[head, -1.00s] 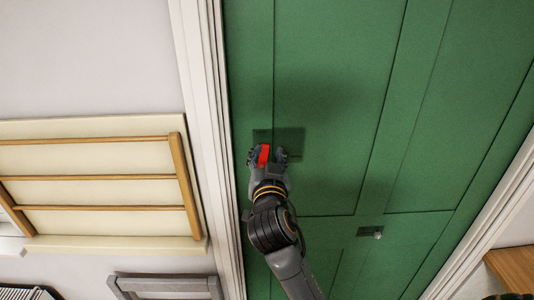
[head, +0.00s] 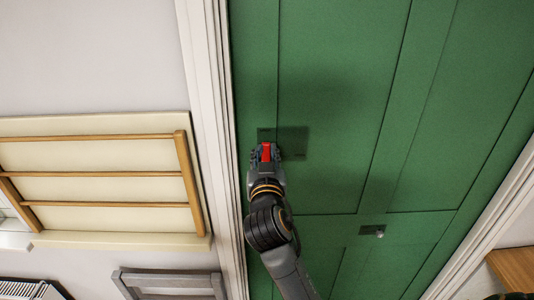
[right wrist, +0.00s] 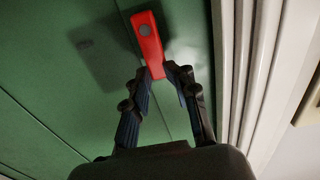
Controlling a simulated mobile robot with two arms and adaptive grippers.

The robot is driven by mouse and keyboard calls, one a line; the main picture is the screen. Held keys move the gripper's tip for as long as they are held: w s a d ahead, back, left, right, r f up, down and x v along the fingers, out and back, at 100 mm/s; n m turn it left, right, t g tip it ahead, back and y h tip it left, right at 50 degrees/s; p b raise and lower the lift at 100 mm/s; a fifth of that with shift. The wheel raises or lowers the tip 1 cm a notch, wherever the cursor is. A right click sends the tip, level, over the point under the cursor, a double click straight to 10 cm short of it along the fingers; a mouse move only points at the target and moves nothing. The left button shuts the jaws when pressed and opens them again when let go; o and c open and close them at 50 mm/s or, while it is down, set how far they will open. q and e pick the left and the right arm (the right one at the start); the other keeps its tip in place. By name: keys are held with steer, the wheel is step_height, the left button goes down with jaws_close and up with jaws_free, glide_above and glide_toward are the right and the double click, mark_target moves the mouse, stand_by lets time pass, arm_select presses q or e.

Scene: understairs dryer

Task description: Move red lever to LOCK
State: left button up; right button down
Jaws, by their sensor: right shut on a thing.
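The red lever (head: 266,151) is on a dark plate (head: 293,142) on the green door. It also shows in the right wrist view (right wrist: 149,42), slightly tilted, with a grey round pivot near its upper end. My right gripper (head: 266,158) is shut on the lever's lower end; in the right wrist view its fingertips (right wrist: 157,74) close in on both sides of that end. Any LOCK marking is too small to read or hidden. My left gripper is not in view.
The green door (head: 330,80) fills the middle, with a small latch (head: 372,231) lower right. A white door frame (head: 205,110) runs close along the left of the lever. A wooden rack (head: 100,175) hangs on the wall further left.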

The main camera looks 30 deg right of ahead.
steer(key=shift+d+r, duration=0.1)
steer(key=c, duration=1.4)
jaws_free()
steer(key=shift+o, duration=1.1)
steer(key=shift+w+d, duration=0.2)
steer(key=shift+w, duration=0.05)
steer(key=shift+f, duration=0.2)
steer(key=v, duration=0.8)
